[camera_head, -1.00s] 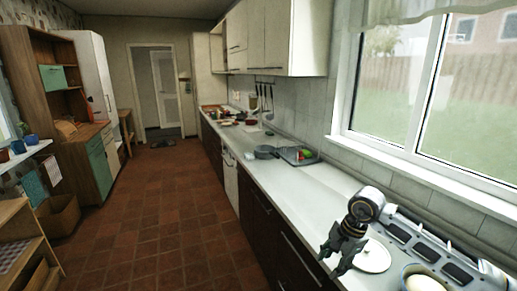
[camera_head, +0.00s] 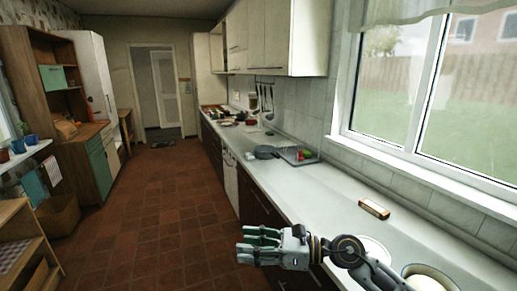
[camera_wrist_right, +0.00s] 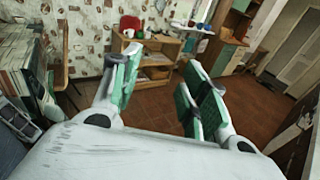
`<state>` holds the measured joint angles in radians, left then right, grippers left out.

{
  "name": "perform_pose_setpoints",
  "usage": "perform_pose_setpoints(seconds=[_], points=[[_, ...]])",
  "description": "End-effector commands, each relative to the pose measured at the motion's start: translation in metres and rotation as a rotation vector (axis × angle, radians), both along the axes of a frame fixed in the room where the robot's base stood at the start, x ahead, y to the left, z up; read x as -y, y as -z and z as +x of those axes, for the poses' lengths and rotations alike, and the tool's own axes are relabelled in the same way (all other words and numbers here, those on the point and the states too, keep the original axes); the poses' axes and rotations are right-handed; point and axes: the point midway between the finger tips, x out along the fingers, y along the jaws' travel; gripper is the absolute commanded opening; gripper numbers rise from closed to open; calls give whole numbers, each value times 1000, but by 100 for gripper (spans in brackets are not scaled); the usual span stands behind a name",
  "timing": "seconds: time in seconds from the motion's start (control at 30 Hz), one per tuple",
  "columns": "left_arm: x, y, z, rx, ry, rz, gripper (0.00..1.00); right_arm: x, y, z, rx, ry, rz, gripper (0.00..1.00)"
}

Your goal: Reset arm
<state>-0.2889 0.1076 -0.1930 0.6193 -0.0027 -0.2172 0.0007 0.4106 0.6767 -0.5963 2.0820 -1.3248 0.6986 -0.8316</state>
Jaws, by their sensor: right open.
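My right gripper (camera_head: 262,245) shows in the head view, in front of the counter's edge and over the tiled floor, pointing left. It is open and empty. In the right wrist view its two green-padded fingers (camera_wrist_right: 155,90) stand apart with nothing between them, facing the room. A white lid or plate (camera_head: 372,250) lies on the counter behind my right forearm, which partly hides it. A pot with pale contents (camera_head: 432,277) stands at the lower right edge of the head view. My left gripper is not in view.
The white counter (camera_head: 310,190) runs along the right wall, with a small brown box (camera_head: 374,208) near the window. A grey pan (camera_head: 265,152) and a tray (camera_head: 298,155) sit farther back. A wooden cabinet (camera_head: 95,165) stands left. The floor (camera_head: 165,215) between is clear.

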Motion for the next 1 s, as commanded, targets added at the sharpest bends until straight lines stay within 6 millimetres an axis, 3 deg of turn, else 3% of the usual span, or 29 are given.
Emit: perform_pose_setpoints(seconds=[0.27,0.53,0.77,1.0], points=[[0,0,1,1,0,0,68,4,-47,11,-228,140,357,44],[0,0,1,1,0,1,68,36,-71,34,-477,290,683,44],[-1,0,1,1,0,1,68,76,-69,56,-704,430,949,44],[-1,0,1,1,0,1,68,123,-43,73,-951,587,1211,44]])
